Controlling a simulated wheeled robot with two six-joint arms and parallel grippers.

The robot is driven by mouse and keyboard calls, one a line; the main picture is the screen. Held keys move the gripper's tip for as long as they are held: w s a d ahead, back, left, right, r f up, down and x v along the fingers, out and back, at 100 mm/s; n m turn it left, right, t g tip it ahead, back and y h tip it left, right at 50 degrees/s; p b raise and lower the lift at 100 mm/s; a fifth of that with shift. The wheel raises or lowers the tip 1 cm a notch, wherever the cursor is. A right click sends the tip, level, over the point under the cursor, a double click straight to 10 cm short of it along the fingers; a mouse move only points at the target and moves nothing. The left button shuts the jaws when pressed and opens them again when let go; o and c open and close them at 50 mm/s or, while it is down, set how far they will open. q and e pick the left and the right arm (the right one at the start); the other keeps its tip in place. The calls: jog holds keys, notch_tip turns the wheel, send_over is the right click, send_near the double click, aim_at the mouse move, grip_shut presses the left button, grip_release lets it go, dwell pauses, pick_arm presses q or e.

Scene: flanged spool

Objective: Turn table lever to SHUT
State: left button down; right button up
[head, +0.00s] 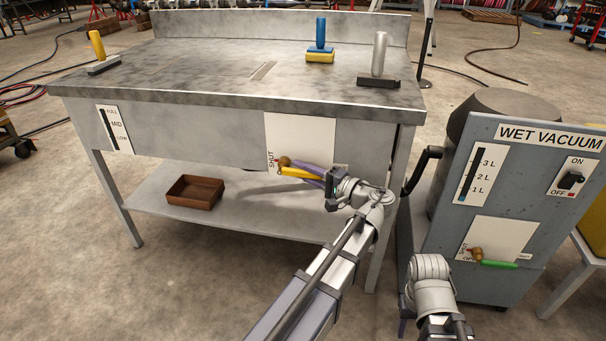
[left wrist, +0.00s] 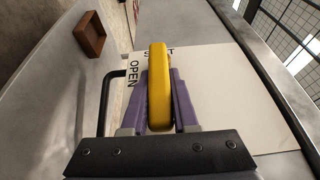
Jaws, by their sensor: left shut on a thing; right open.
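The table lever (head: 297,172) has a yellow handle and a brass pivot, low on a white plate (head: 312,135) on the table's front. The handle points right and slightly down from the pivot, away from the SHUT lettering at the plate's left. My left gripper (head: 309,173) is shut on the handle, its purple fingers along both sides. In the left wrist view the yellow handle (left wrist: 158,85) sits between the fingers, with OPEN beside it and SHUT partly hidden behind it. My right gripper (head: 402,326) is open, mostly hidden, low before the vacuum.
The wet vacuum (head: 440,200) stands right of the table, with its own green lever (head: 498,264). A brown tray (head: 195,193) is on the table's lower shelf. A black handle (head: 423,168) projects by the table's right leg. Blocks with upright handles stand on the tabletop.

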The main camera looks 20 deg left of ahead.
aim_at(319, 178)
pick_arm(q)
jog(key=shift+s+a, duration=0.1)
jog(key=shift+s, duration=0.05)
jog(key=c, duration=0.7)
grip_release()
jog(key=d, duration=0.5)
jog(key=s+d, duration=0.1)
jog(key=d, duration=0.1)
jog(key=shift+d, duration=0.4)
jog(key=shift+f, duration=0.1)
